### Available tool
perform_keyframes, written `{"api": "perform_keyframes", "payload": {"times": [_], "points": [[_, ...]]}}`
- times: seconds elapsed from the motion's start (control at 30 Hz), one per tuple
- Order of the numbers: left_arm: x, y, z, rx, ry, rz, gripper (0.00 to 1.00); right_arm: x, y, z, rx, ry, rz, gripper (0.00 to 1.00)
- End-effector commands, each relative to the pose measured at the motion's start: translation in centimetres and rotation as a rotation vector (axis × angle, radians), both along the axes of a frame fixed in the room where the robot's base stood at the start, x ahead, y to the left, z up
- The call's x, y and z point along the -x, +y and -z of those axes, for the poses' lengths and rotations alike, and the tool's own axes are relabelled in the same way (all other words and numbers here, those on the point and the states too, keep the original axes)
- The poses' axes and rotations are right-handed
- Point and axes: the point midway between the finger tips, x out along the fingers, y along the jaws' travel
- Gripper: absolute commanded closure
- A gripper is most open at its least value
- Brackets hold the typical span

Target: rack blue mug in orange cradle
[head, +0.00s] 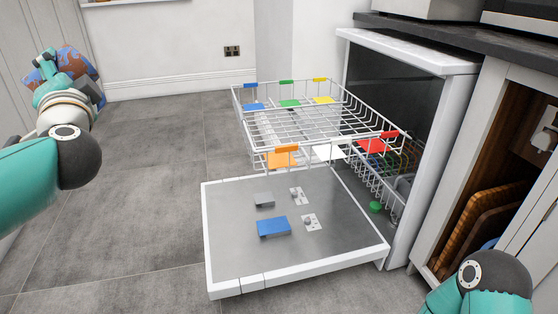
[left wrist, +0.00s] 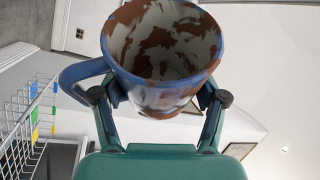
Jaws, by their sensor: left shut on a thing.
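The blue mug (head: 70,60) is up at the far left of the head view, its surface patched with brown. In the left wrist view the mug (left wrist: 165,50) shows a blue rim and handle, with brown smears over its whitish inside; its open mouth faces the camera. My left gripper (head: 68,80) is shut on the mug, with one finger on each side of its body. The orange cradle (head: 282,160) is at the front left of the upper wire rack, well right of the mug, and looks empty. My right gripper is out of view.
The upper rack (head: 300,112) also carries blue, green, yellow, white and red cradles. Below it, the dishwasher's open door (head: 240,200) lies flat with a blue block (head: 273,227) and small grey parts on it. A cabinet with boards stands right. The floor between mug and rack is clear.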

Motion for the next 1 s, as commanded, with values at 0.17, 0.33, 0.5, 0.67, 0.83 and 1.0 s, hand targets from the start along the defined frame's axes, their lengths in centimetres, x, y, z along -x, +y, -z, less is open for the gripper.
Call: {"api": "perform_keyframes", "payload": {"times": [0.17, 0.33, 0.5, 0.67, 0.83, 1.0], "points": [[-0.07, -0.04, 0.04, 0.121, -0.156, -0.001, 0.76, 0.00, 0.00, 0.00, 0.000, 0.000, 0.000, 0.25], [-0.01, 0.01, -0.06, 0.196, -0.252, 0.000, 0.76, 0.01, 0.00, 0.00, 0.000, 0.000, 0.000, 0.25], [-0.05, -0.05, -0.01, 0.253, -0.325, -0.001, 0.76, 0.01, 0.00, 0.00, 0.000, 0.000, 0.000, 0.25], [-0.13, -0.16, 0.04, 0.393, -0.504, 0.001, 0.76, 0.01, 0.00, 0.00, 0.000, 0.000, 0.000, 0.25], [-0.11, -0.12, 0.00, 0.569, -0.731, 0.000, 0.76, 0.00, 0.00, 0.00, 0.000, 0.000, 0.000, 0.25], [-0.01, -0.07, -0.08, 0.676, -0.867, 0.001, 0.76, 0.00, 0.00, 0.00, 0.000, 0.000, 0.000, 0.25]]}}
